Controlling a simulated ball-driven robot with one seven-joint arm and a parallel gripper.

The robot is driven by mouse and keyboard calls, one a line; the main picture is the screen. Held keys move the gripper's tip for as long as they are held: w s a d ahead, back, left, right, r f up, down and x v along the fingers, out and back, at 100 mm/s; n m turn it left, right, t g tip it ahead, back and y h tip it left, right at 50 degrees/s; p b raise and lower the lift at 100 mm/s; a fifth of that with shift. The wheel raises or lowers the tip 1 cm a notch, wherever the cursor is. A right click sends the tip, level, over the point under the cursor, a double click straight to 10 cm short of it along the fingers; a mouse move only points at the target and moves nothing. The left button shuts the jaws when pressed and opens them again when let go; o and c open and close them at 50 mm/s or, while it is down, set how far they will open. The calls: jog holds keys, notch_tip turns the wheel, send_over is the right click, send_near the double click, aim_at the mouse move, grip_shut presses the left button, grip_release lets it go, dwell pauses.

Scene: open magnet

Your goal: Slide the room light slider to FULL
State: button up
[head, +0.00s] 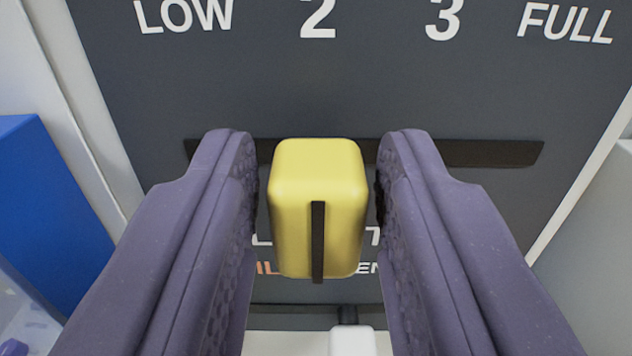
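The room light slider's yellow knob (318,208) stands out from a dark panel (390,90), with a black line down its front. It sits on a dark horizontal slot (490,153), below the label "2" (318,18). The label "FULL" (565,22) is at the upper right, "3" (444,18) lies between them, and "LOW" (184,14) is at the upper left. My gripper (318,160) has one purple finger on each side of the knob. A narrow gap shows on both sides, so it is open around the knob.
Lettering below the slot is mostly hidden by the knob and fingers. A white knob-like part (352,341) shows at the bottom, below another dark slot. A blue block (45,210) stands at the left. The slot is clear to the right of my right finger.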

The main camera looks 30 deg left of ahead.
grip_shut()
jog(key=w+d, duration=0.1)
jog(key=d, duration=0.1)
jog(key=w+d, duration=0.1)
jog(key=d, duration=0.1)
jog(key=w+d, duration=0.2)
jog(key=shift+r+p, duration=0.15)
jog(key=shift+p, duration=0.15)
jog(key=shift+o, duration=1.1)
grip_release()
jog(key=shift+d, duration=0.1)
jog(key=shift+o, duration=0.9)
jog(key=shift+w, duration=0.15)
send_near(524, 128)
jog(key=p+v, duration=0.1)
jog(key=v, duration=0.1)
jog(key=shift+s+d, duration=0.2)
jog(key=shift+s, duration=0.05)
